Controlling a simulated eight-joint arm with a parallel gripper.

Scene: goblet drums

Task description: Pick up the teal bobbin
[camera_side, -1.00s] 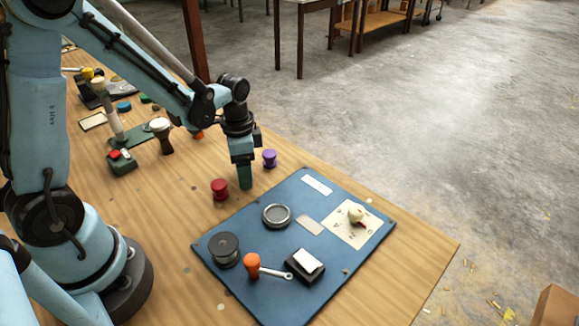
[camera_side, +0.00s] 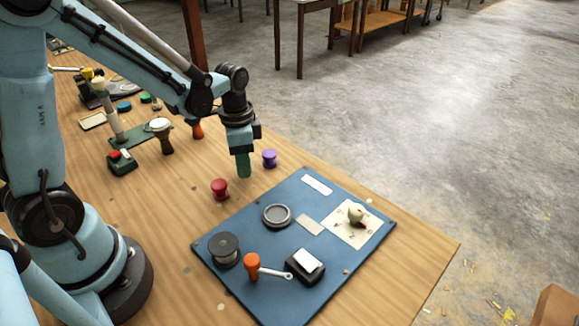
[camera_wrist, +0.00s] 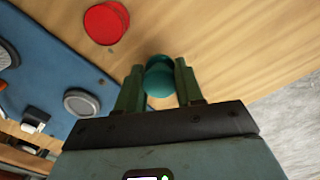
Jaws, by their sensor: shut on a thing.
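The teal bobbin (camera_wrist: 158,80) shows in the wrist view between the two green fingers of my gripper (camera_wrist: 159,72). The fingers are shut on it, one on each side. In the side view my gripper (camera_side: 243,168) points down above the wooden table, between the red and purple bobbins. The fingers hide most or all of the teal bobbin there, and I cannot make it out apart from them. The fingertips appear a little above the table top.
A red bobbin (camera_side: 219,189) stands left of my gripper and a purple bobbin (camera_side: 269,158) right of it. A blue mat (camera_side: 230,287) in front holds a round dish (camera_side: 277,215), a dark spool (camera_side: 223,248) and an orange-handled tool (camera_side: 252,265). A goblet drum (camera_side: 162,136) stands behind left.

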